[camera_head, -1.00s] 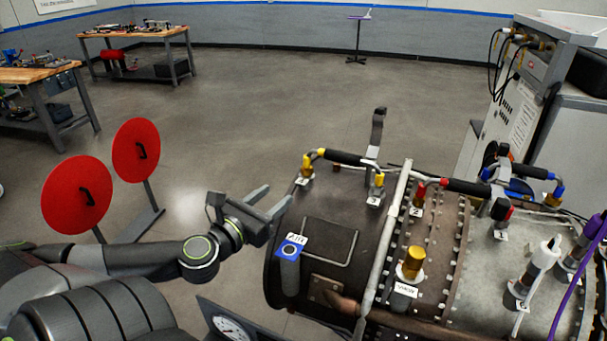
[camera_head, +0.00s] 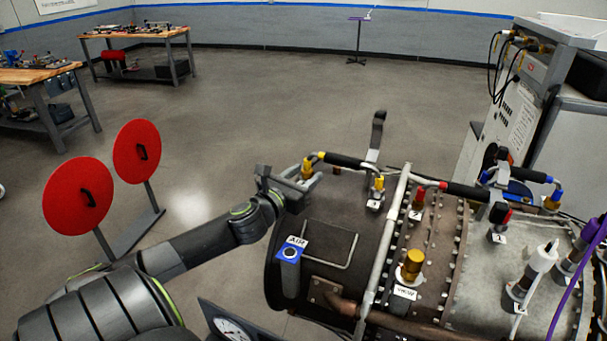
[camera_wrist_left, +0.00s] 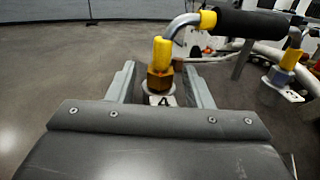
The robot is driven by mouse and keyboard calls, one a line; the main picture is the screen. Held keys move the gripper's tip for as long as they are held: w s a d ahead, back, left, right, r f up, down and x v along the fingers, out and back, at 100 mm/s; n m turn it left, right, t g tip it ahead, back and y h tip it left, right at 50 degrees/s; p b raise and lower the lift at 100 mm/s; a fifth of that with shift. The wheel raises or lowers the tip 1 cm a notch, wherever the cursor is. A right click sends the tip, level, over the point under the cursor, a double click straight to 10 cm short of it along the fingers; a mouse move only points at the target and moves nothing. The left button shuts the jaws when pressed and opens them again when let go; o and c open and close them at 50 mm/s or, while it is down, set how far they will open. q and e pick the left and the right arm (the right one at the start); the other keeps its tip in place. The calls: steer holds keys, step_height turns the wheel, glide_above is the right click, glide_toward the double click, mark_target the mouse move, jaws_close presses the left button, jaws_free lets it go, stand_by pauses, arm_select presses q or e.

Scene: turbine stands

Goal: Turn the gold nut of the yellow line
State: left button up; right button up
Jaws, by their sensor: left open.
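The yellow line is a bent metal tube with a black sleeve (camera_head: 343,160) and yellow bands. My left gripper (camera_head: 305,180) is open at the left end. In the left wrist view its fingers (camera_wrist_left: 160,84) stand on either side of the nut, with visible gaps. The right gripper is not in view.
The turbine casing (camera_head: 334,215) lies below, with a blue-marked AIR fitting (camera_head: 290,252) and a gold cap (camera_head: 412,262). A grey upright bracket (camera_head: 376,138) stands by the black sleeve. Open floor lies behind.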

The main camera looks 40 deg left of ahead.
arm_select(q)
steer(key=shift+w, duration=0.1)
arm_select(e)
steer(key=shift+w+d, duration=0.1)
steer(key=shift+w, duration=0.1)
arm_select(q)
steer(key=c, duration=1)
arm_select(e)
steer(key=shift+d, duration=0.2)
arm_select(q)
steer(key=shift+n+y, duration=0.3)
steer(key=y, duration=0.1)
steer(key=n+g+y, duration=0.1)
steer(key=n+y, duration=0.1)
steer(key=y, duration=0.1)
steer(key=shift+d, duration=0.25)
steer(key=shift+w+d+n+g+y, duration=0.1)
steer(key=shift+w+n+g+y, duration=0.05)
steer(key=shift+n+g+y, duration=1.35)
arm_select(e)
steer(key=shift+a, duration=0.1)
arm_select(q)
steer(key=shift+y, duration=0.5)
steer(key=o, duration=1)
